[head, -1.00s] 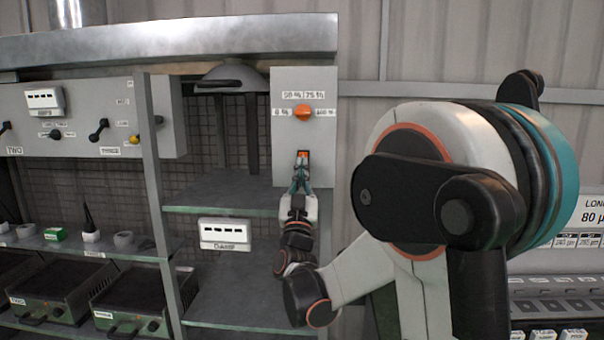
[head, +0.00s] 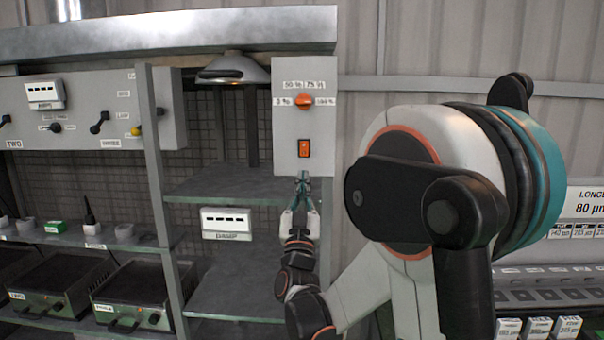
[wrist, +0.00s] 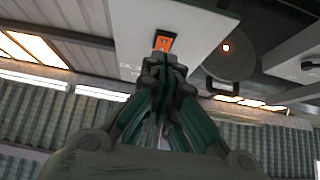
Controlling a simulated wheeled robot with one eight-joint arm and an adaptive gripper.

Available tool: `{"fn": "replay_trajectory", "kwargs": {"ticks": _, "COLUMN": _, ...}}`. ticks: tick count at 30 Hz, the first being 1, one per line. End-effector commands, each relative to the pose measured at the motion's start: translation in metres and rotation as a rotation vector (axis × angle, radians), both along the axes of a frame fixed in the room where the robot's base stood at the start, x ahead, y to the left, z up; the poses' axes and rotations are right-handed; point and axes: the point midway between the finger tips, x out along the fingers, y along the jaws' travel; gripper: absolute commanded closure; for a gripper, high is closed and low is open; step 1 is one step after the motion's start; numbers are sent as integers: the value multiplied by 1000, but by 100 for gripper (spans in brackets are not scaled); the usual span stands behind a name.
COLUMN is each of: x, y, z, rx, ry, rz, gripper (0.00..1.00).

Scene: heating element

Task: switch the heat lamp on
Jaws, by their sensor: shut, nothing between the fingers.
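The orange rocker switch (head: 303,148) in its black frame is on the grey control panel (head: 283,128), below an orange rotary knob (head: 303,101). The heat lamp (head: 233,69), a metallic hood, hangs left of the panel. In the wrist view the lamp (wrist: 230,62) has a small bright reddish spot at its middle. My gripper (head: 303,177) is shut and empty, just below the switch in the head view. In the wrist view my gripper (wrist: 164,68) covers the area beside the switch (wrist: 163,42); the exact gap cannot be told.
A shelf (head: 225,187) lies under the lamp, left of my gripper. A white labelled box (head: 227,223) hangs below it. A shelf post (head: 155,165) stands farther left. Labelled boxes (head: 538,327) are at the lower right.

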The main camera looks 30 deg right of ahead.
Motion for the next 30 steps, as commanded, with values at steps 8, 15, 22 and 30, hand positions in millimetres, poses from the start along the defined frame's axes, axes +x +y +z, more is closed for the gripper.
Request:
{"fn": "replay_trajectory", "kwargs": {"ticks": 8, "x": -22, "y": 16, "z": -34, "rx": 0, "ry": 0, "rz": 1, "gripper": 100}}
{"fn": "replay_trajectory", "kwargs": {"ticks": 15, "x": -27, "y": 19, "z": -41, "rx": 0, "ry": 0, "rz": 1, "gripper": 100}}
{"fn": "replay_trajectory", "kwargs": {"ticks": 22, "x": -27, "y": 19, "z": -40, "rx": 0, "ry": 0, "rz": 1, "gripper": 100}}
{"fn": "replay_trajectory", "kwargs": {"ticks": 30, "x": -26, "y": 20, "z": -40, "rx": 0, "ry": 5, "rz": 6, "gripper": 100}}
